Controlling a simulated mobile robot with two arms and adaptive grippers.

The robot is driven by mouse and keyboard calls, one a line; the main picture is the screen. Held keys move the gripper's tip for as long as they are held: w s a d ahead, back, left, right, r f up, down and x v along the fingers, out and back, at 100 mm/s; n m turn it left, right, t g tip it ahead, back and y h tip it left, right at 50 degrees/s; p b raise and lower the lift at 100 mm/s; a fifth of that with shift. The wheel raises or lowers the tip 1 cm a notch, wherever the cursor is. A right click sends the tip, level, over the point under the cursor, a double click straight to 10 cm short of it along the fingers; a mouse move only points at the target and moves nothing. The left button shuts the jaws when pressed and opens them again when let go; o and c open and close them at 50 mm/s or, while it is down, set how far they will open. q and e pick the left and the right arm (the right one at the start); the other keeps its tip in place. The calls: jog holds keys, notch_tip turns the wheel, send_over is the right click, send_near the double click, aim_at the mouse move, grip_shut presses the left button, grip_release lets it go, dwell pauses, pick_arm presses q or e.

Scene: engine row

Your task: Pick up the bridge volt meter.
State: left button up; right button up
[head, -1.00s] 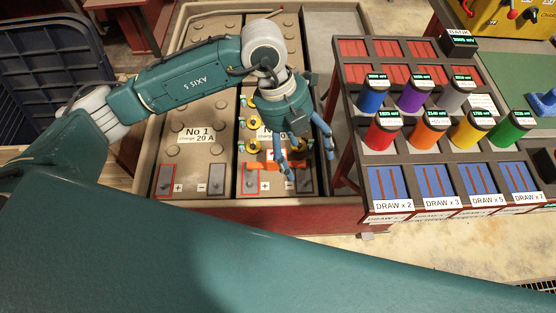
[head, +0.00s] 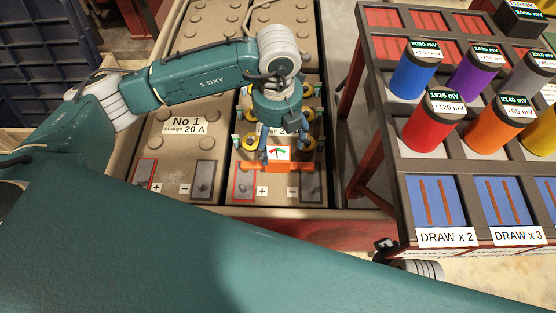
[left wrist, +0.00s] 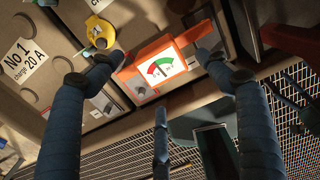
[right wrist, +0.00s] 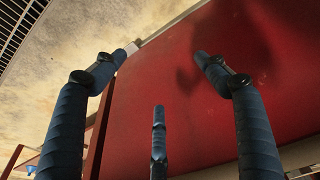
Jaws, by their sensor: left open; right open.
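The bridge volt meter is an orange block (head: 280,166) with a white dial face and a red-green scale. In the head view it sits across the front of the second battery, between its + and - terminals. It also shows in the left wrist view (left wrist: 150,70), dial facing up. My left gripper (head: 279,140) is open, just behind and above the meter in the head view. In the left wrist view its fingers (left wrist: 158,72) reach to either side of the meter, apart, with nothing held. My right gripper (right wrist: 160,75) is open and empty, facing a red panel.
Battery No 1 (head: 180,150) lies to the left in the same red-edged tray. Yellow round fittings (head: 306,144) flank the left gripper. A rack (head: 412,220) with coloured cylinders such as a red one (head: 434,122) stands to the right, a gap away.

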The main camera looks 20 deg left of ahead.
aim_at(278, 152)
pick_arm(q)
notch_tip(278, 152, down, 7)
jog(key=shift+s+r+b, duration=0.1)
jog(key=shift+r+b, duration=0.1)
jog(key=shift+b, duration=0.3)
pick_arm(e)
jog(key=v, duration=0.2)
jog(key=w+v, duration=0.1)
jog(key=v, duration=0.1)
jog(key=shift+s+r, duration=0.1)
jog(key=shift+r, duration=0.05)
pick_arm(q)
jog(key=shift+c, duration=0.6)
jog(key=c, duration=1.3)
jog(key=shift+r, duration=0.1)
jog(key=shift+c, duration=0.9)
jog(key=shift+r, duration=0.1)
